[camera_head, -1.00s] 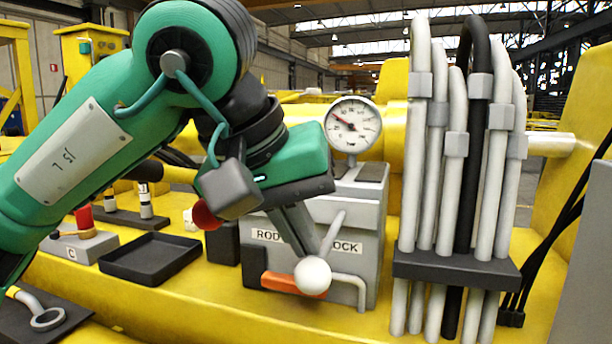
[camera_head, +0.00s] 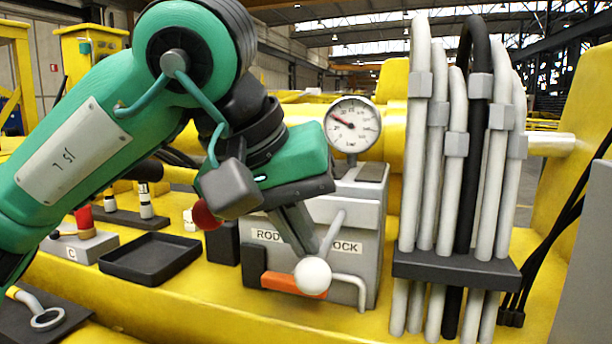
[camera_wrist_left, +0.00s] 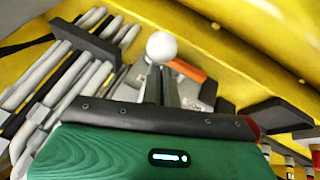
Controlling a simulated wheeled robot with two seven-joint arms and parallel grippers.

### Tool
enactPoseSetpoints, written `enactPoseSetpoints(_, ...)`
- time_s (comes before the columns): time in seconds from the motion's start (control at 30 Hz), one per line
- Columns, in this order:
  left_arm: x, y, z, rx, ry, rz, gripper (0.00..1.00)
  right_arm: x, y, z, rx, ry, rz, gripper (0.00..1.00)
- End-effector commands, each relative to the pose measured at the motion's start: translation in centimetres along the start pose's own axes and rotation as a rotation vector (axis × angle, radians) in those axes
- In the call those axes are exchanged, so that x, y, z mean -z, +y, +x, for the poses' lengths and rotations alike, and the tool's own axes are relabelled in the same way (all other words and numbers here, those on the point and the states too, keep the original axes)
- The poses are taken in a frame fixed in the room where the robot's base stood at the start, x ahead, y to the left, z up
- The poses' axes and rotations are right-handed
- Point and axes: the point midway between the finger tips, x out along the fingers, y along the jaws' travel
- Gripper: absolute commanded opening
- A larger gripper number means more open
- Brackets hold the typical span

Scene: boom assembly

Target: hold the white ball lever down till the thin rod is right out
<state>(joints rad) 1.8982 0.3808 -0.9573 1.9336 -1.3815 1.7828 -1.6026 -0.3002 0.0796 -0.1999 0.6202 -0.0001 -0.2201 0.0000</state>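The white ball (camera_head: 313,276) is the end of a grey lever (camera_head: 333,233) on the front of the grey rod lock block (camera_head: 340,235). The lever slopes down, and the ball sits in front of an orange bar (camera_head: 279,284). My left gripper (camera_head: 308,250) points down at the lever with its fingertips just above the ball. In the left wrist view the fingers (camera_wrist_left: 161,82) look close together, right by the ball (camera_wrist_left: 161,46). A thin pale bent rod (camera_head: 352,279) shows at the block's lower right; I cannot tell if it is the task's rod. My right gripper is out of view.
A pressure gauge (camera_head: 353,125) stands on top of the block. Upright grey and black hoses in a dark bracket (camera_head: 455,268) stand close on the right. An empty black tray (camera_head: 151,258) and a grey box marked C (camera_head: 84,248) lie at left.

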Motion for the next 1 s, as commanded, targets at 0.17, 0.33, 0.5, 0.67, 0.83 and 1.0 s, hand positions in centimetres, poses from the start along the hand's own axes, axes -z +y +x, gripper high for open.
enactPoseSetpoints(0.17, -0.6, 0.0, 0.4, 0.005, -0.014, 0.012, 0.00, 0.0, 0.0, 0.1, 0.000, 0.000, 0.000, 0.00)
enactPoseSetpoints(0.33, -0.5, 0.0, -0.3, 0.004, -0.012, 0.011, 0.00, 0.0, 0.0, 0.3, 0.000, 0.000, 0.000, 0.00)
enactPoseSetpoints(0.5, -0.3, 0.0, -3.2, 0.001, -0.007, 0.009, 0.00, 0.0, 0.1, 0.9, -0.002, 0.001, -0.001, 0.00)
enactPoseSetpoints(0.67, 0.0, 0.0, -7.0, 0.000, -0.005, 0.004, 0.00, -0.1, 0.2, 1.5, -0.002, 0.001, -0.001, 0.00)
enactPoseSetpoints(0.83, 0.3, -0.1, -10.5, 0.000, -0.005, 0.002, 0.00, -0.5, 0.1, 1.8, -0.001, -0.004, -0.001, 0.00)
enactPoseSetpoints(1.0, 0.5, -0.1, -12.7, -0.001, -0.005, -0.001, 0.00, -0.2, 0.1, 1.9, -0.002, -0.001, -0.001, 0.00)
